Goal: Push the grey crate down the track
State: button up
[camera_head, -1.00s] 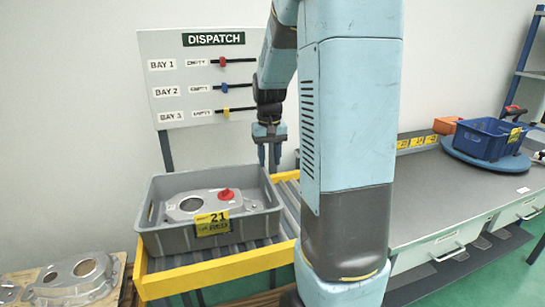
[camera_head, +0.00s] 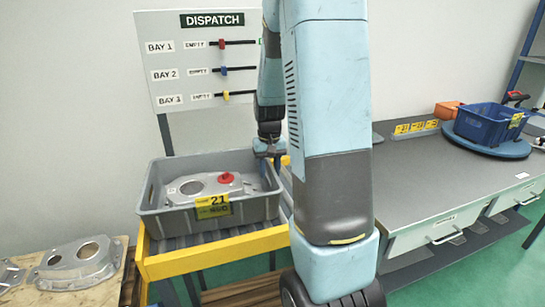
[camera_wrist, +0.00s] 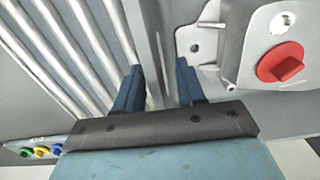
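The grey crate (camera_head: 165,224) sits on the near end of the yellow-edged roller track (camera_head: 215,252). It holds a metal casting (camera_head: 205,187) with a red cap (camera_head: 226,178) and bears a yellow label marked 21 (camera_head: 212,205). My gripper (camera_head: 270,158) is low at the crate's right rear side; its fingertips are hidden there. In the wrist view, my gripper's (camera_wrist: 160,75) two blue fingers stand apart, with the crate's wall (camera_wrist: 152,40) between them. One finger is on the roller side, the other on the casting side. Contact with the wall cannot be told.
A dispatch board (camera_head: 200,60) with three bay sliders stands behind. A grey bench (camera_head: 430,185) at right carries a blue bin (camera_head: 488,128). More castings (camera_head: 80,262) lie on a wooden board at left. The wrist view shows bare rollers (camera_wrist: 65,45) beside the crate.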

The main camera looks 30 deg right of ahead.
aim_at(270, 181)
jog(key=shift+f, duration=1.85)
jog(key=shift+c, duration=0.3)
grip_shut()
